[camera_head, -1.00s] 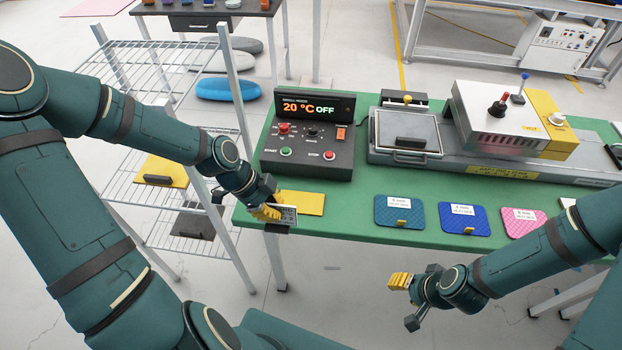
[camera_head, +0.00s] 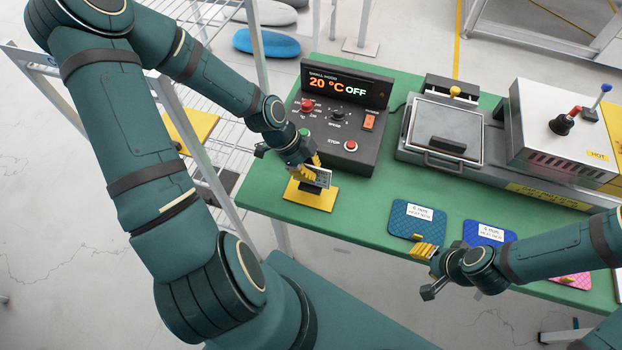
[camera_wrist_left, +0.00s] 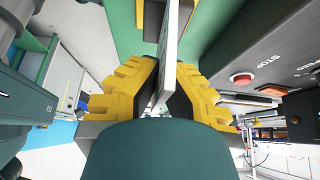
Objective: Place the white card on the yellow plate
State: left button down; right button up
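The white card (camera_head: 322,179) is held on edge in my left gripper (camera_head: 308,174), above the yellow plate (camera_head: 318,199). In the left wrist view the card (camera_wrist_left: 173,45) stands between the two yellow fingers (camera_wrist_left: 165,90), seen nearly edge-on, with the fingers closed against it. The yellow plate lies flat on the green table near its left front edge, partly hidden by the gripper. I cannot tell whether the card touches the plate. My right gripper (camera_head: 424,251) is at the table's front edge with yellow fingers; its opening is not clear.
The control box (camera_head: 340,120) reading 20 °C OFF stands close behind my left gripper. A press machine (camera_head: 445,140) is to its right. A teal pad (camera_head: 403,221) and a blue pad (camera_head: 482,232) lie along the front of the green table (camera_head: 270,203). A wire rack stands to the left.

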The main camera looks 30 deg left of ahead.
aim_at(315, 184)
pick_arm(q)
notch_tip(315, 184, down, 4)
jog(key=shift+r+b, duration=0.15)
jog(key=shift+b, duration=0.2)
jog(key=shift+w, duration=0.1)
jog(key=shift+f, duration=0.3)
jog(key=c, duration=1.1)
grip_release()
jog(key=shift+c, duration=0.2)
jog(key=shift+r, duration=0.15)
